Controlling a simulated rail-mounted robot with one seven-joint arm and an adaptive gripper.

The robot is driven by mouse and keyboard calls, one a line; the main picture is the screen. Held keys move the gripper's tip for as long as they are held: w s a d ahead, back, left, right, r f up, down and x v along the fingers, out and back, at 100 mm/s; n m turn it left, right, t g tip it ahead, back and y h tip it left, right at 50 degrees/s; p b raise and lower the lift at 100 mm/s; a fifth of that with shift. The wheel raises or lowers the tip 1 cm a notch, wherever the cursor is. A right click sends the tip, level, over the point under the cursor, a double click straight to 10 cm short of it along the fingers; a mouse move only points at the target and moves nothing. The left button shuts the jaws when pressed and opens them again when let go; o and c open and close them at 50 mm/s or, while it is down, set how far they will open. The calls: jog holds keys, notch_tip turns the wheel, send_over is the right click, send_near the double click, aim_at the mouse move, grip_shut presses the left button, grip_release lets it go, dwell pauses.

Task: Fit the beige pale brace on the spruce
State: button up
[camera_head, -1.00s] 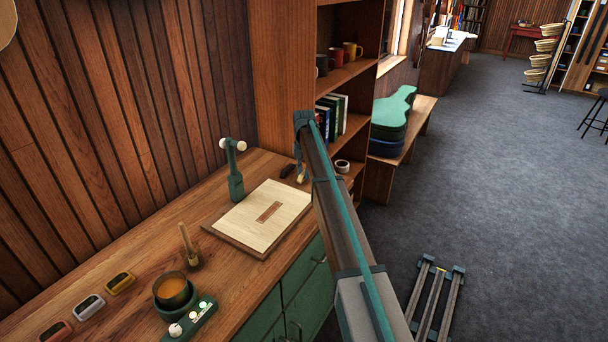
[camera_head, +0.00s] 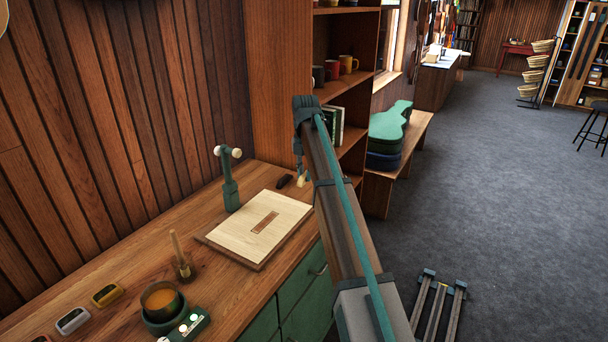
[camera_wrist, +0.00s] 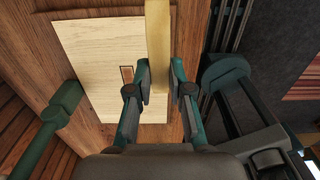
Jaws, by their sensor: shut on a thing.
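The spruce (camera_head: 250,225) is a pale rectangular sheet on a brown board on the workbench. It has a small brown rectangular patch (camera_head: 265,222) near its middle. In the wrist view, the spruce (camera_wrist: 85,45) lies left of my gripper (camera_wrist: 159,76). My gripper is shut on the beige pale brace (camera_wrist: 158,40), a long strip standing out between the fingers at the spruce's right edge. In the head view, my gripper (camera_head: 301,173) is over the bench beyond the spruce's far right corner, the brace's pale tip (camera_head: 302,181) showing below it. The height gap cannot be told.
A green clamp-like tool (camera_head: 231,190) stands behind the spruce. A glue pot (camera_head: 161,302), a brush in a holder (camera_head: 182,260) and small coloured boxes (camera_head: 107,294) occupy the near bench. A small dark object (camera_head: 284,181) lies near my gripper. The shelf (camera_head: 345,95) rises behind my arm.

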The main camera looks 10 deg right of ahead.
jog(key=s+a+f+p, duration=0.2)
jog(key=s+a+p, duration=0.1)
jog(key=a, duration=0.4)
jog(key=s+a+f+p, duration=0.2)
jog(key=s+a+p, duration=0.1)
jog(key=a, duration=0.4)
jog(key=shift+s+a+p, duration=0.2)
jog(key=shift+a+p, duration=0.2)
jog(key=shift+a+r, duration=0.1)
